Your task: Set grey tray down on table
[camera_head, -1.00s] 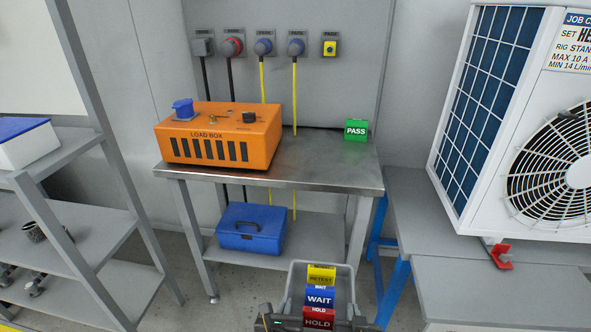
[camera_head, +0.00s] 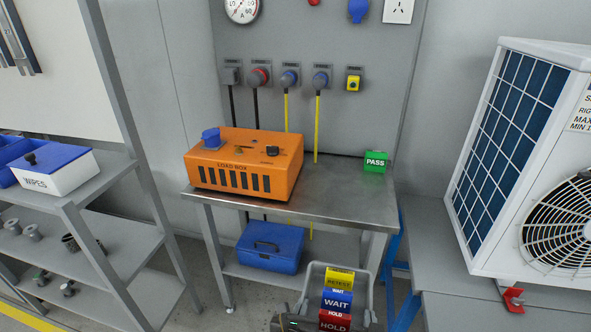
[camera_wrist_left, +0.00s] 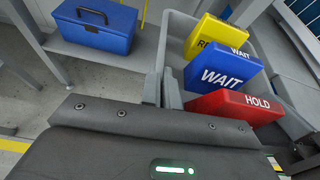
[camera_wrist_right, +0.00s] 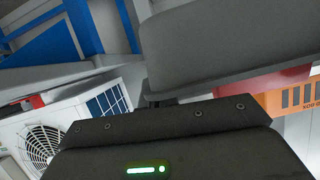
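The grey tray (camera_head: 369,290) is in the lower middle of the head view, in front of and below the steel table's (camera_head: 345,203) top. It holds a yellow RETEST block (camera_head: 340,281), a blue WAIT block (camera_head: 337,302) and a red HOLD block (camera_head: 334,321). My left gripper (camera_wrist_left: 165,95) is shut on the tray's near left wall in the left wrist view. My right gripper (camera_wrist_right: 160,101) appears shut on the tray wall (camera_wrist_right: 235,50) in the right wrist view; its fingertips are mostly hidden. The right gripper is not clear in the head view.
An orange load box (camera_head: 243,163) fills the table's left half; a green PASS block (camera_head: 375,162) stands at its back right. The table's front right is bare. A blue toolbox (camera_head: 270,246) sits on the lower shelf. Shelving (camera_head: 85,190) stands left, a white outdoor unit (camera_head: 530,170) right.

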